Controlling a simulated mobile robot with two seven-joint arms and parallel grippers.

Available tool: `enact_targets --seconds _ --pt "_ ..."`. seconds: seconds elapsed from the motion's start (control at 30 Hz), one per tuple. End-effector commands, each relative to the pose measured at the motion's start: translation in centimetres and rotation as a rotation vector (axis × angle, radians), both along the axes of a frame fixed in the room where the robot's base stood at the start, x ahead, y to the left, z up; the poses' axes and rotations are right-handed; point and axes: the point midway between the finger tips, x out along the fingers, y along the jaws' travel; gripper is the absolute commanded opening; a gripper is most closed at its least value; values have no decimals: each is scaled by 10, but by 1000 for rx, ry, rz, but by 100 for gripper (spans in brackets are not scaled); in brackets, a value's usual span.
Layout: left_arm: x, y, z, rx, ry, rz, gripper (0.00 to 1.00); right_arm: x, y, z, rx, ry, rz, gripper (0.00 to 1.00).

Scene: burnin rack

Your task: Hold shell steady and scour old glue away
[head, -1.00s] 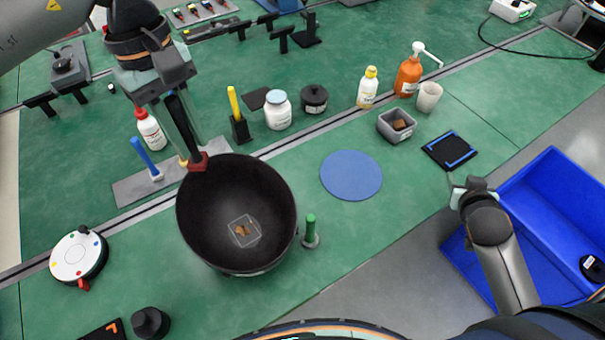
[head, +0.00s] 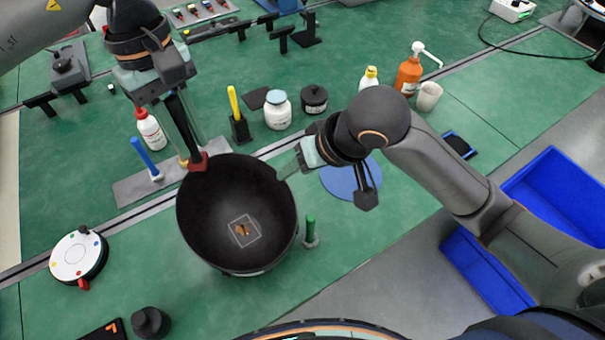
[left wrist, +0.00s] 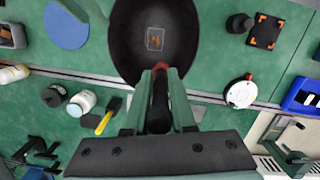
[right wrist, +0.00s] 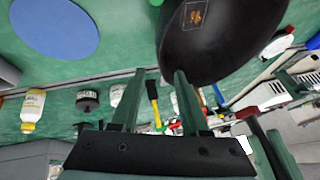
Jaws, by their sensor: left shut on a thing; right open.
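The shell is a large dark bowl (head: 205,235) on the green bench. Inside it, a brown glue patch (head: 242,231) lies within a pale square outline; it also shows in the left wrist view (left wrist: 154,39) and the right wrist view (right wrist: 195,14). My right gripper (head: 284,168) is open beside the bowl's upper right rim. I see nothing between its fingers in the right wrist view (right wrist: 157,76); whether it touches the rim I cannot tell.
A green-topped post (head: 310,232) stands close right of the bowl. A blue disc (head: 338,180) lies partly under my right arm, which also hides the small grey bin. White jar (head: 277,110), black pot (head: 314,99) and yellow-handled tool (head: 234,105) stand behind.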

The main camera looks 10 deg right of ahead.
Motion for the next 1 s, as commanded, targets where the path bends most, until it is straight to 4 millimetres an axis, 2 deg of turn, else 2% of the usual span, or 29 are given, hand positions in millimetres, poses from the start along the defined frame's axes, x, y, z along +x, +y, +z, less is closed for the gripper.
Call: enact_targets --seconds 0.2,0.37,0.8,1.0 --pt "0 0 0 0 0 0 0 -19 -1 2 -97 46 66 45" --pt "0 0 0 0 0 0 0 -19 0 -6 -112 57 75 45" --pt "0 0 0 0 0 0 0 5 22 -77 -110 57 73 45" --pt "0 0 0 0 0 0 0 13 28 -99 -109 55 72 45"
